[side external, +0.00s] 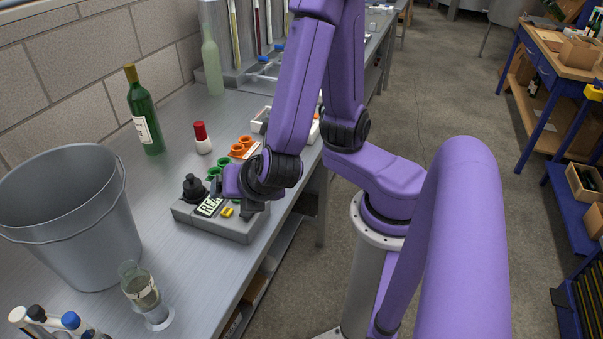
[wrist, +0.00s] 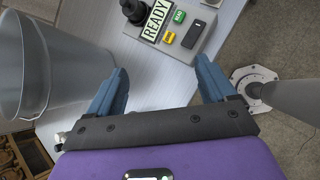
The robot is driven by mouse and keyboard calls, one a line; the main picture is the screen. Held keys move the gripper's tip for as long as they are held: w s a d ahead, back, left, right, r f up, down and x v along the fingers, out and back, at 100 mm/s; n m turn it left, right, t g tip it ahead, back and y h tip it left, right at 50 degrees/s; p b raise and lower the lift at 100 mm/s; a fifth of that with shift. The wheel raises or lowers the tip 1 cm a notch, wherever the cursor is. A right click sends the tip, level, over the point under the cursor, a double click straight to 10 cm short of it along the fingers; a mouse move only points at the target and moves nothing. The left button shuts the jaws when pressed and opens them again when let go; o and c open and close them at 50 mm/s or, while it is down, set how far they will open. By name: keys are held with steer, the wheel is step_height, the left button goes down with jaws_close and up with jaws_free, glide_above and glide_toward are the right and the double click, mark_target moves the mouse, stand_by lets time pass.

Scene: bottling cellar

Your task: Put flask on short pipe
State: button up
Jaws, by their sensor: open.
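I cannot tell for sure which thing is the flask. A stemmed glass vessel with clear contents (side external: 142,290) stands upright on the bench in front of the bucket, and a small white bottle with a red cap (side external: 203,142) stands further back. I cannot make out a short pipe. My gripper (side external: 247,200) is over the grey control box (side external: 223,226) in the side view. In the wrist view my gripper (wrist: 161,70) is open, its blue fingers wide apart, with only bare bench between them. The grey control box (wrist: 200,42) lies beyond the fingertips.
A grey bucket (side external: 75,225) stands at the left; it also shows in the wrist view (wrist: 30,65). A green wine bottle (side external: 145,115) stands behind it. Orange rings (side external: 238,150) lie past the control box. Tubes (side external: 60,322) crowd the front left corner.

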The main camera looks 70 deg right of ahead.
steer(key=s+d+r+m+g+y, duration=0.1)
steer(key=s+d+m+g+y, duration=0.1)
steer(key=s+m, duration=0.3)
steer(key=s+d+r+m+g+y, duration=0.2)
steer(key=s+d+m+g+y, duration=0.1)
steer(key=s+m+g, duration=0.2)
steer(key=shift+s+r+m, duration=0.3)
steer(key=shift+m, duration=0.5)
